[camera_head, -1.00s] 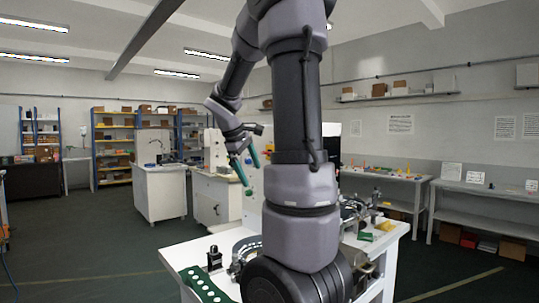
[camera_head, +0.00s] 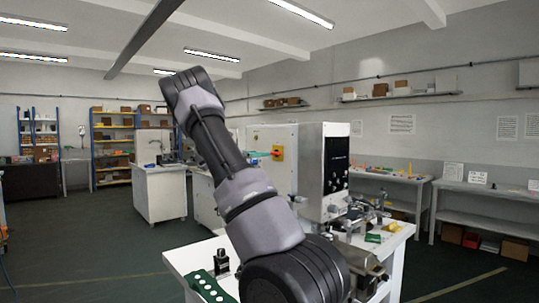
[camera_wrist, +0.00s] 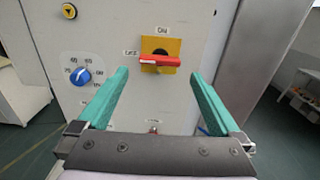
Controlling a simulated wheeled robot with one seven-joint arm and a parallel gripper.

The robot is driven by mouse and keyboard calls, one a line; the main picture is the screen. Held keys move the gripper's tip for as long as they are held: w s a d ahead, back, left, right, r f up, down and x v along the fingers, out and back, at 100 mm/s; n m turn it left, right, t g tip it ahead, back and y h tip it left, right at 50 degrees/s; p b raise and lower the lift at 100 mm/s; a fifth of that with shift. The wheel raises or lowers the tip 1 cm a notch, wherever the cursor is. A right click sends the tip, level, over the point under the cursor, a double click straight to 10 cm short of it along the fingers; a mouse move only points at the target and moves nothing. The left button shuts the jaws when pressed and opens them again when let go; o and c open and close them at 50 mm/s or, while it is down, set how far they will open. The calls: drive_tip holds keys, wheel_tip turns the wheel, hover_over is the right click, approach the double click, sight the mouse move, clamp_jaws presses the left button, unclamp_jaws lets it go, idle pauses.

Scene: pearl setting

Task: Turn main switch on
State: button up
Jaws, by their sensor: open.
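The main switch is a red handle (camera_wrist: 160,61) on a yellow square plate (camera_wrist: 174,46), on a pale cabinet front. The handle lies horizontal, with a label reading OFF to its left and ON above the plate. The switch also shows small in the head view (camera_head: 278,153). My gripper (camera_wrist: 160,76) is open and empty, with one teal finger on each side below the switch in the wrist view. The fingers look apart from the handle. In the head view my arm hides most of the gripper; only a bit of teal shows beside the switch.
A blue dial (camera_wrist: 81,77) with numbers sits left of the switch, and a yellow-ringed button (camera_wrist: 69,11) is above it. A black-fronted machine (camera_head: 336,168) stands right of the cabinet. A white table (camera_head: 185,258) with a green holed block (camera_head: 208,287) is in front.

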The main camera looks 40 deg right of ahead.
sight(272, 153)
drive_tip(key=d, duration=0.7)
drive_tip(key=shift+w, duration=0.25)
drive_tip(key=c, duration=1)
